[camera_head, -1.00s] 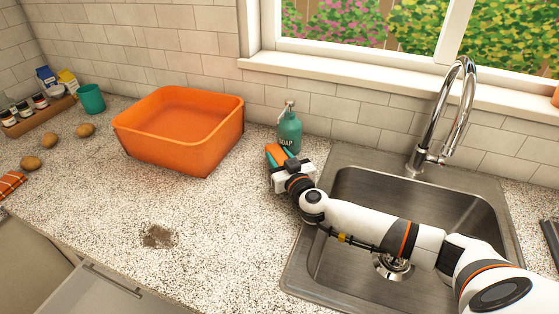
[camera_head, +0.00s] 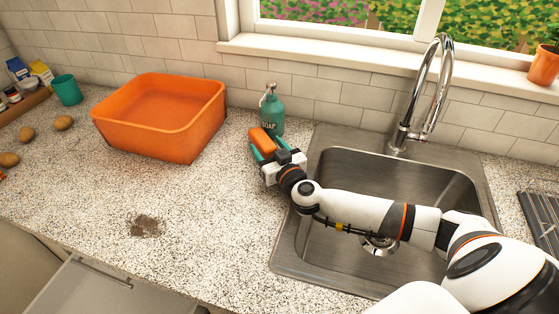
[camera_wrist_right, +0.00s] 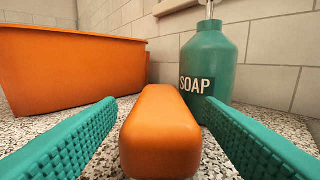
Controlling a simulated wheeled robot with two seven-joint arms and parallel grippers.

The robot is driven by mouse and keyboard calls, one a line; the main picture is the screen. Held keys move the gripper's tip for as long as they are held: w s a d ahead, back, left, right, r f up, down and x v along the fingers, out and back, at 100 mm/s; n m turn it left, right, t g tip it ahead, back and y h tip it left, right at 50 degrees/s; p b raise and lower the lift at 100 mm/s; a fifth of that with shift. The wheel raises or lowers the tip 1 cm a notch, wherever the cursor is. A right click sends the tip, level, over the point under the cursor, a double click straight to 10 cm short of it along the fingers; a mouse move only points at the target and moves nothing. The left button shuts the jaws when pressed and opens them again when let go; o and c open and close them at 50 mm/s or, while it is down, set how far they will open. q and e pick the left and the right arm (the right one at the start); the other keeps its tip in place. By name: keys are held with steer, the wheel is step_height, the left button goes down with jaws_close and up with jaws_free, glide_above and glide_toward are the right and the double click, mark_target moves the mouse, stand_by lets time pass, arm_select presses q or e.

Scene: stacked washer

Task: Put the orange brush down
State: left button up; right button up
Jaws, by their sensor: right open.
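The orange brush (camera_head: 263,139) rests on the speckled counter just in front of the green soap bottle (camera_head: 271,112). In the right wrist view the orange brush (camera_wrist_right: 161,132) lies between the two green fingers, with a gap on each side. My right gripper (camera_head: 266,148) is open around it, low over the counter at the left edge of the sink. The soap bottle (camera_wrist_right: 209,62) stands upright right behind the brush in the wrist view. My left gripper is in neither view.
A large orange basin (camera_head: 160,118) stands on the counter (camera_head: 90,190) to the left. The steel sink (camera_head: 330,165) with its tall faucet (camera_head: 436,95) lies right. A dark stain (camera_head: 146,226) marks the front counter. A teal cup (camera_head: 67,90) and potatoes (camera_head: 64,123) are far left.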

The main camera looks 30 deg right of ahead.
steer(key=s, duration=0.8)
steer(key=shift+s+a, duration=0.25)
steer(key=shift+s, duration=0.1)
